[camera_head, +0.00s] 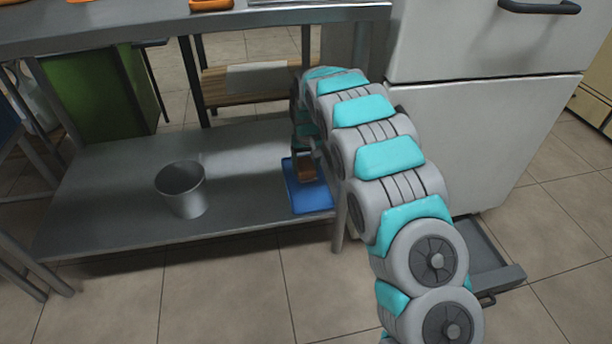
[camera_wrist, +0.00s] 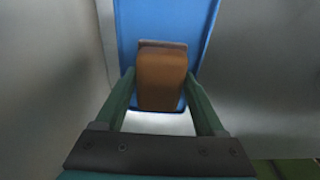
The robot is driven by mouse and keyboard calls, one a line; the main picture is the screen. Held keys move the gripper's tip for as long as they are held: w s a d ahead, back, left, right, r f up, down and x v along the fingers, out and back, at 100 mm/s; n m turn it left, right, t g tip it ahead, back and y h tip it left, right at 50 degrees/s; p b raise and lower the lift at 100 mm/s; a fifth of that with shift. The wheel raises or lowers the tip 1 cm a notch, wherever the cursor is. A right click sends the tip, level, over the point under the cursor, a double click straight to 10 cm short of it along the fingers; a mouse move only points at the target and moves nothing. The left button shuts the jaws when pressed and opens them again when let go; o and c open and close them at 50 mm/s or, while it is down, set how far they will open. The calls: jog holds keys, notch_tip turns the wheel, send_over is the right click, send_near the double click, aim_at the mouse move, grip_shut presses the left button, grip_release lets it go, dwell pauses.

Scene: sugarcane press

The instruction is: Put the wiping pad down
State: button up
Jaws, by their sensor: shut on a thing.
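The wiping pad (camera_wrist: 160,80) is a brown-orange block between the fingers of my gripper (camera_wrist: 160,92) in the wrist view. My gripper is shut on it, with one green finger against each side. In the head view the pad (camera_head: 306,172) shows as a small brown patch at the end of my arm, over a blue tray (camera_head: 314,197) on the lower metal shelf. The blue tray (camera_wrist: 205,25) also shows behind the pad in the wrist view. I cannot tell whether the pad touches the tray. My arm hides part of the tray.
A grey metal bucket (camera_head: 182,190) stands on the lower shelf (camera_head: 120,215), left of the blue tray. The table's upper top (camera_head: 150,28) lies above. A table leg (camera_head: 340,225) and a white cabinet (camera_head: 470,120) stand close on the right. The shelf between bucket and tray is clear.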

aim_at(307, 168)
jog(key=shift+f, duration=1.9)
jog(key=shift+f, duration=0.1)
jog(key=o, duration=1.3)
jog(key=r, duration=0.4)
jog(key=s+r, duration=0.1)
jog(key=r, duration=0.3)
jog(key=r+p, duration=0.1)
jog(key=r, duration=0.3)
jog(key=shift+s+d+r, duration=0.1)
jog(key=shift+s+d, duration=0.05)
jog(key=shift+s, duration=0.05)
